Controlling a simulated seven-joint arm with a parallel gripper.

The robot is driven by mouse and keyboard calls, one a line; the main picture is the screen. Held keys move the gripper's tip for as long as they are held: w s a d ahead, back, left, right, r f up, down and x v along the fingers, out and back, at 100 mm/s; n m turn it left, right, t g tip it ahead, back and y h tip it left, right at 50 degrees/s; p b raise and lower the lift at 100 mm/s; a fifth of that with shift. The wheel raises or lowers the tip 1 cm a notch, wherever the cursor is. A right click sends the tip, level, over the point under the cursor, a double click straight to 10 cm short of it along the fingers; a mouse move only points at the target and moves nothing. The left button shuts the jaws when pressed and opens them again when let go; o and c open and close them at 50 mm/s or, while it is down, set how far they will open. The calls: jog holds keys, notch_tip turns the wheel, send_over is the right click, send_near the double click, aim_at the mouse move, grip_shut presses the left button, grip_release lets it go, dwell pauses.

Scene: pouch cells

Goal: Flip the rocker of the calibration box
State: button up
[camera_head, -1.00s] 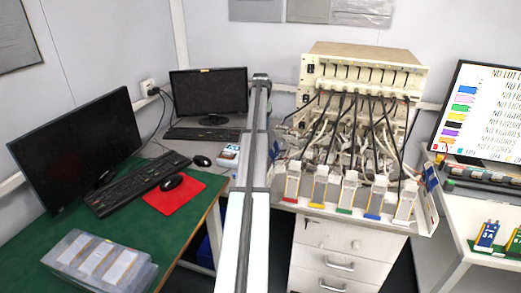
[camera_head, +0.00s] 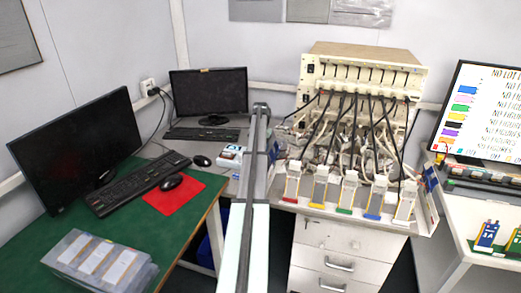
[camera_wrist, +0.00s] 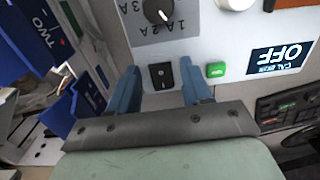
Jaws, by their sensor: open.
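The calibration box (camera_wrist: 230,38) is a pale panel at the top of the wrist view, its lettering upside down. Its black rocker (camera_wrist: 161,76) sits low on the panel, under a black knob (camera_wrist: 157,11) with a scale marked 1A and 2A. A green lamp or button (camera_wrist: 216,70) is right of the rocker, and a dark label (camera_wrist: 281,58) reads CAL OFF. My gripper (camera_wrist: 160,72) is open and empty, with blue fingers either side of the rocker in the picture. Whether they touch the panel I cannot tell. In the head view my arm hides the gripper.
In the head view a cabinet with many cables (camera_head: 365,72) stands right of my arm.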

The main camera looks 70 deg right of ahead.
grip_shut()
jog(key=shift+d+y, duration=0.45)
jog(key=shift+y, duration=0.25)
jog(key=shift+d+y, duration=0.1)
jog(key=shift+y, duration=0.6)
jog(key=shift+r+y, duration=0.1)
jog(key=shift+y, duration=0.2)
grip_release()
